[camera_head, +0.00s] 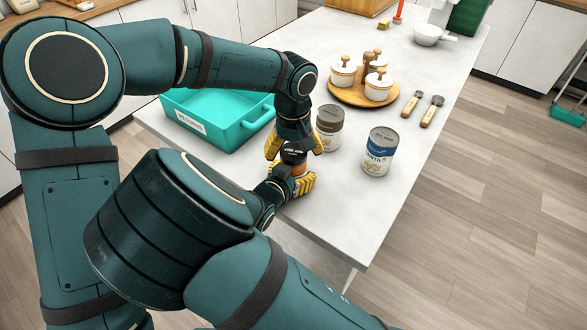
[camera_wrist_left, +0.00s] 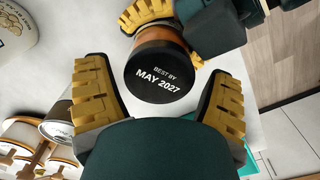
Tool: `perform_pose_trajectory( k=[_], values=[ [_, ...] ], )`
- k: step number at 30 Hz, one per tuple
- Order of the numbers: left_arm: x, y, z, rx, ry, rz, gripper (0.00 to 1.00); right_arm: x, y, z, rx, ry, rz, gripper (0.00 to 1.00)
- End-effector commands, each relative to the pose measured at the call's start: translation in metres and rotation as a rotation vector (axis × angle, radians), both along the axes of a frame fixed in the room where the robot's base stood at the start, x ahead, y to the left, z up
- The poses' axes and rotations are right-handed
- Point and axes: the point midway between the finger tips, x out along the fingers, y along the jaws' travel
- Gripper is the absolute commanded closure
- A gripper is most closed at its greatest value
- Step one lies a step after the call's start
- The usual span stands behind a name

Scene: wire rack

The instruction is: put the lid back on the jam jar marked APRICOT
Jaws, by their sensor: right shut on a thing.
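No APRICOT marking is legible. My left gripper (camera_head: 294,146) is over the lid, with its fingers (camera_wrist_left: 160,95) apart on either side and a gap showing. My right gripper (camera_head: 291,184) is shut on the jar's body, low on its side.
A brown tin (camera_head: 330,130) and a blue-topped can (camera_head: 379,152) stand close right of the jar. A turquoise bin (camera_head: 215,130) is at the left. Behind are a round wooden tray (camera_head: 340,96) with white canisters and two wood-handled tools (camera_head: 410,103). The table's right front is clear.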

Motion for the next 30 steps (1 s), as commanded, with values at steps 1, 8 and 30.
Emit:
perform_pose_trajectory(
  k=[1, 8, 30],
  values=[
    [0.0, 0.0, 0.0, 0.0, 0.0, 0.0, 0.4, -0.0002, -0.0007, -0.001, -0.001, 0.003, -0.001, 1.0],
    [0.0, 0.0001, 0.0, 0.0, 0.0, 0.0, 0.8, -0.0002, -0.0007, -0.0009, -0.001, 0.003, -0.001, 1.0],
    [0.0, 0.0005, -0.0012, 0.001, 0.001, -0.986, 0.81, 0.0, -0.0008, -0.0006, -0.001, 0.002, -0.001, 1.0]
  ],
)
